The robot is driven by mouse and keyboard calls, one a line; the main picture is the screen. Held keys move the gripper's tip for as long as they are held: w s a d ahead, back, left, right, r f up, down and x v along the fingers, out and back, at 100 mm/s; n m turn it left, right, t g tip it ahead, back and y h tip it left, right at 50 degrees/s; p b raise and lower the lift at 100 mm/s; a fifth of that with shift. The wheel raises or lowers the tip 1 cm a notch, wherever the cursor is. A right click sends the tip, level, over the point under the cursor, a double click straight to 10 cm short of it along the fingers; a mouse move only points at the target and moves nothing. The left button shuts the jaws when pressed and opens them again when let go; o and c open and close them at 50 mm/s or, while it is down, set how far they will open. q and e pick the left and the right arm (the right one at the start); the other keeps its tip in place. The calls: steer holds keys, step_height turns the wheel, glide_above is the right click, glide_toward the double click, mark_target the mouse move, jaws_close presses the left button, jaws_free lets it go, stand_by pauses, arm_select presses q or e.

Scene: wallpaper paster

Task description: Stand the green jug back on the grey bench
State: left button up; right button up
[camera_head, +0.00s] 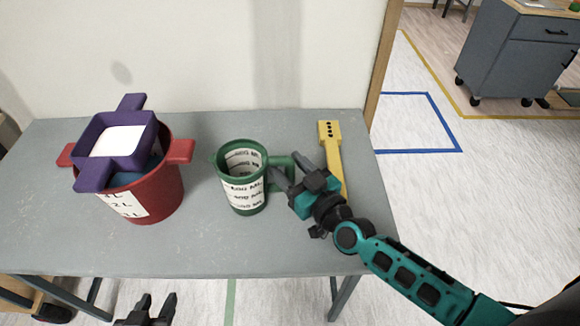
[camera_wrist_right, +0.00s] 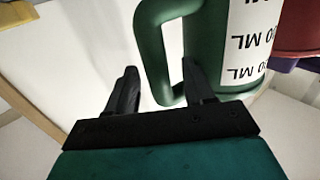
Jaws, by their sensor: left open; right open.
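The green jug (camera_head: 241,178) with a white measuring label stands upright on the grey bench (camera_head: 215,245). Its handle points right, toward my right gripper (camera_head: 287,170). My right gripper is open, with its fingers at the handle. In the right wrist view, the handle (camera_wrist_right: 150,55) of the jug shows between the two spread fingers (camera_wrist_right: 160,85). One finger appears to be on the loop's inner side; contact cannot be told. My left gripper (camera_head: 151,308) is open and empty at the bottom edge, in front of the bench.
A red pot (camera_head: 160,195) stands at the bench's left with a purple square piece (camera_head: 92,175) on top. A yellow tool (camera_head: 330,140) lies just behind my right gripper. The bench front between pot and right arm is clear. A wall runs behind.

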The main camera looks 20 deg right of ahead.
steer(key=shift+f, duration=0.1)
steer(key=shift+s+d, duration=0.15)
steer(key=shift+s, duration=0.15)
steer(key=v, duration=1.2)
steer(key=shift+s+a, duration=0.2)
steer(key=shift+a, duration=0.05)
steer(key=shift+s, duration=0.1)
